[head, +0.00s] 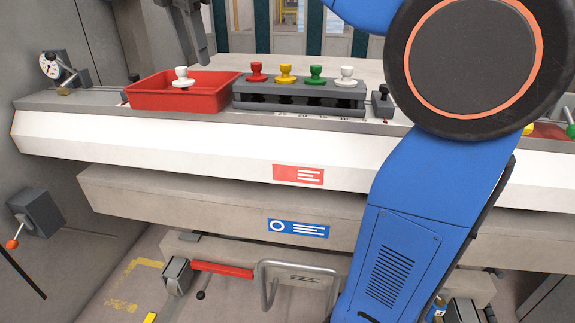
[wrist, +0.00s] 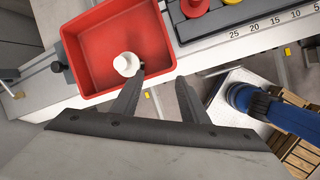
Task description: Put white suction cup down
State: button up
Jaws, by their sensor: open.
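One white suction cup (head: 183,77) is at the red tray (head: 150,98) on the left of the machine's ledge. In the wrist view this white suction cup (wrist: 125,64) is inside the red tray (wrist: 85,88), near its right side. My gripper (wrist: 160,72) is open; its left fingertip is close to the cup, and I cannot tell whether they touch. In the head view my gripper (head: 202,60) is above and slightly right of the cup. A second white suction cup (head: 346,76) stands at the right end of the grey rack (head: 300,106).
Red (head: 256,72), yellow (head: 285,74) and green (head: 315,74) suction cups stand in the rack, right of the tray. A dial gauge (head: 52,68) stands left of the tray. My blue arm hides part of the ledge at right.

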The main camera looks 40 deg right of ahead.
jog(key=s+d+f+m, duration=0.2)
jog(key=s+f+m, duration=0.5)
jog(key=f, duration=0.5)
jog(key=s+d+f+m+t+y, duration=0.1)
jog(key=s+d+f+m, duration=0.1)
jog(key=s+f+m, duration=0.5)
jog(key=s+d+f+m+y, duration=0.1)
jog(key=s+d+f+m, duration=0.1)
jog(key=s+f+m, duration=0.5)
jog(key=s+f, duration=0.6)
jog(key=f, duration=0.3)
jog(key=shift+d+f, duration=0.25)
jog(key=shift+f, duration=0.1)
